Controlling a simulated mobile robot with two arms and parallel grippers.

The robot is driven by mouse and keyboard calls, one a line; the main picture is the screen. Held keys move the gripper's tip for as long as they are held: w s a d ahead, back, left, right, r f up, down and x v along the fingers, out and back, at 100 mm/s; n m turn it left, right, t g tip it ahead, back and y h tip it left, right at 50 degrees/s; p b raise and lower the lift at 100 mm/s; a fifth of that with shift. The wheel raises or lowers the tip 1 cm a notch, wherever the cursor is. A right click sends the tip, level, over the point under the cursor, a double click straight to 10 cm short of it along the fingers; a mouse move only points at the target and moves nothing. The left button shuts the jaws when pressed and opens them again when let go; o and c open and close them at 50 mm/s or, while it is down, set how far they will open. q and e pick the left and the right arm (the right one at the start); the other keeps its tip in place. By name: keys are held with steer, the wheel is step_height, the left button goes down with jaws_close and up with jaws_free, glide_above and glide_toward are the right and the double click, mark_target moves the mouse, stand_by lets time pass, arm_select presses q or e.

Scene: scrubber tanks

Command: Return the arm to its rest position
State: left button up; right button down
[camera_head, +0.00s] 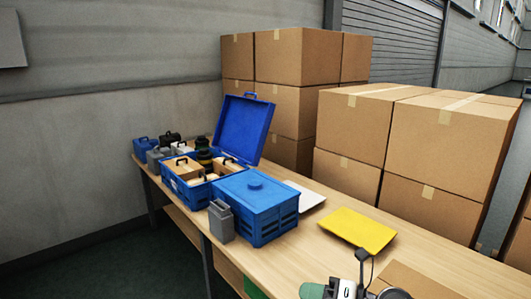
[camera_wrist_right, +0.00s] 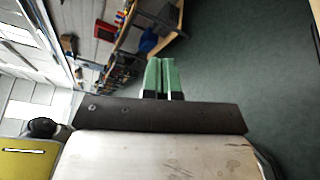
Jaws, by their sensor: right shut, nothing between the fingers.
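The fingers point over the dark green floor and are apart from the things on the table. My left gripper is in neither view.
A wooden table (camera_head: 300,247) holds a closed blue crate (camera_head: 262,222), an open blue box (camera_head: 243,127), a grey canister (camera_head: 221,222) and a yellow panel (camera_head: 357,230). Large cardboard boxes (camera_head: 440,150) stand behind. Floor (camera_head: 120,270) at left is clear.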

steer(key=s+d+f+m+t+h, duration=0.15)
steer(key=d+m+t+h, duration=0.4)
steer(key=m, duration=0.75)
steer(key=s+d+f+m+t+h, duration=0.1)
steer(key=s+d+m+t+h, duration=0.2)
steer(key=m+t+h, duration=0.7)
steer(key=s+d+f+m+g, duration=0.1)
steer(key=s+f+m+g, duration=0.5)
steer(key=s+g, duration=0.4)
steer(key=s+d+f+m+g, duration=0.2)
steer(key=s+f+m+g, duration=0.45)
steer(key=s, duration=0.65)
step_height(320, 180, down, 24)
steer(key=f+n+g, duration=0.1)
steer(key=n+g, duration=0.1)
steer(key=g, duration=0.1)
steer(key=s+d+f+g+p, duration=0.1)
steer(key=s+d+f, duration=0.1)
steer(key=s+f, duration=1.4)
steer(key=shift+s+d+p, duration=0.3)
steer(key=shift+s+p, duration=0.05)
steer(key=shift+s, duration=0.25)
